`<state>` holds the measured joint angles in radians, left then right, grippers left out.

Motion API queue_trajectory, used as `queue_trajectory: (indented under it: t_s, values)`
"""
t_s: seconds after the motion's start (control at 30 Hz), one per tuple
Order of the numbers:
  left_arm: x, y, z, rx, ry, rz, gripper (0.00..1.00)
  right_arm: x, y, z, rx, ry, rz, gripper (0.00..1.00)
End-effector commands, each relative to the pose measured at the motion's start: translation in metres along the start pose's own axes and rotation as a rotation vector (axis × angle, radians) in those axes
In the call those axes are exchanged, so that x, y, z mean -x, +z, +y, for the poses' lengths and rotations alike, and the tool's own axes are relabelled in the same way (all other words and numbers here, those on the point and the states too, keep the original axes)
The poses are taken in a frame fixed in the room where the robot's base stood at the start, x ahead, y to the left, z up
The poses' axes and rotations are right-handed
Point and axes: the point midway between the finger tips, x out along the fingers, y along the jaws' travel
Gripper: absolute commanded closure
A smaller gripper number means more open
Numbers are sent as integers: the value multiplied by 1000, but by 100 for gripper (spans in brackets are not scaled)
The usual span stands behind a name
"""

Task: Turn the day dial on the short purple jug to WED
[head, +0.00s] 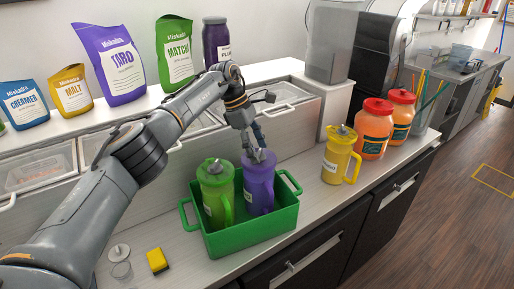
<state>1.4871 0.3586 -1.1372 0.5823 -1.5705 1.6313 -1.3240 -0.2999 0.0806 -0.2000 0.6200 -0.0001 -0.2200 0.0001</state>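The short purple jug (260,186) stands upright in a green crate (253,238) on the counter, with a handle on its right side. My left gripper (257,155) reaches down from above to the top of this jug, at its lid. The fingers cover much of the lid, so the day dial and its setting cannot be read. Whether the fingers are closed on the dial is too small to tell. My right gripper is not in view.
A green jug (215,193) stands beside the purple jug in the crate. A yellow jug (338,157) and orange jars with red lids (374,128) stand to the right. A yellow sponge (157,260) lies front left. Bags (112,64) line the shelf behind.

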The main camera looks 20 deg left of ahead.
Motion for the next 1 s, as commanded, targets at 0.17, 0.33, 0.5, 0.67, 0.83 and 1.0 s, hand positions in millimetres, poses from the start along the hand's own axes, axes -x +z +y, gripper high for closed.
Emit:
queue_trajectory:
  t_s: [0.17, 0.33, 0.5, 0.67, 0.83, 1.0]
  values:
    - [1, 0, 0, 1, 0, 0, 37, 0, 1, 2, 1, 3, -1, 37]
    - [19, 0, 1, 1, 2, 0, 37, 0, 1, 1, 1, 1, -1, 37]
    - [49, 0, 1, 1, 3, 0, 37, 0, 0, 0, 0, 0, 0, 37]
    - [68, 0, 1, 1, 1, 0, 37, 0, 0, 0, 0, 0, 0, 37]
    - [75, 0, 0, 0, -1, 0, 37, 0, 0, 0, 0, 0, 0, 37]
    - [75, 0, 0, 0, -1, 0, 37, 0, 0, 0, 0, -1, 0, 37]
